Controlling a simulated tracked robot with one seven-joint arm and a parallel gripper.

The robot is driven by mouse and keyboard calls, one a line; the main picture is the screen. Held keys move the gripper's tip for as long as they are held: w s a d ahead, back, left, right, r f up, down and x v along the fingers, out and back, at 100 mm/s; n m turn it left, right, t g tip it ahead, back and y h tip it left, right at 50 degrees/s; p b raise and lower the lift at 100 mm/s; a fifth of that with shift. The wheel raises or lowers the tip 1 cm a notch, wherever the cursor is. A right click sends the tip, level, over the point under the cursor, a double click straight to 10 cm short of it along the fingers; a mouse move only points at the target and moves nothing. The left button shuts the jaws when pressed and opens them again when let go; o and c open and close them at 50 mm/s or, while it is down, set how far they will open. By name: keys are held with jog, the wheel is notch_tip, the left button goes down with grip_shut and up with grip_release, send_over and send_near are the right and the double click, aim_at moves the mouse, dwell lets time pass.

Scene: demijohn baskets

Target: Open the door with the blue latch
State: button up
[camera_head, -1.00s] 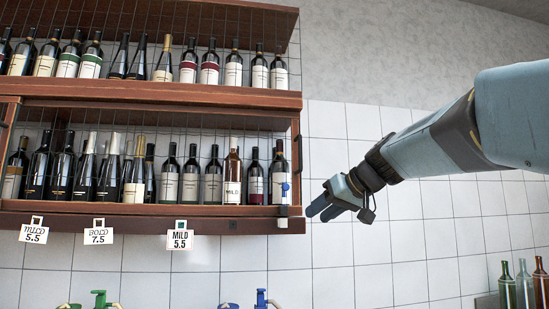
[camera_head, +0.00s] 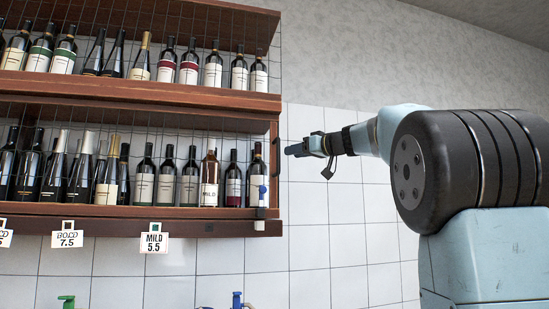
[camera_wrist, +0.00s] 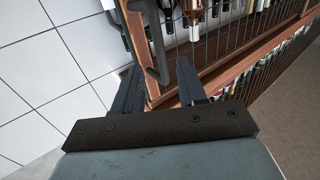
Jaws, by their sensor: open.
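The blue latch (camera_head: 262,190) stands on a white mount at the lower right corner of the lower wine shelf. The door is a wire-mesh front (camera_head: 150,140) over that shelf and looks shut. A dark bar handle (camera_head: 277,158) stands upright at its right edge, above the latch. My gripper (camera_head: 291,150) is just right of the handle in the head view. In the wrist view my gripper (camera_wrist: 160,84) is open, and the dark handle (camera_wrist: 153,45) reaches down between its fingers. I cannot tell whether they touch.
The wooden lower shelf (camera_head: 140,219) holds several wine bottles behind the mesh. An upper shelf (camera_head: 130,90) holds more. Price tags such as MILD 5.5 (camera_head: 154,242) hang below. A blue tap-like part (camera_head: 237,300) shows at the bottom. The tiled wall (camera_head: 340,235) right of the shelf is clear.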

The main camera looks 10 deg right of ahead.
aim_at(274, 156)
jog(key=x, duration=0.9)
jog(key=shift+w+a, duration=0.2)
jog(key=shift+w, duration=0.1)
grip_shut()
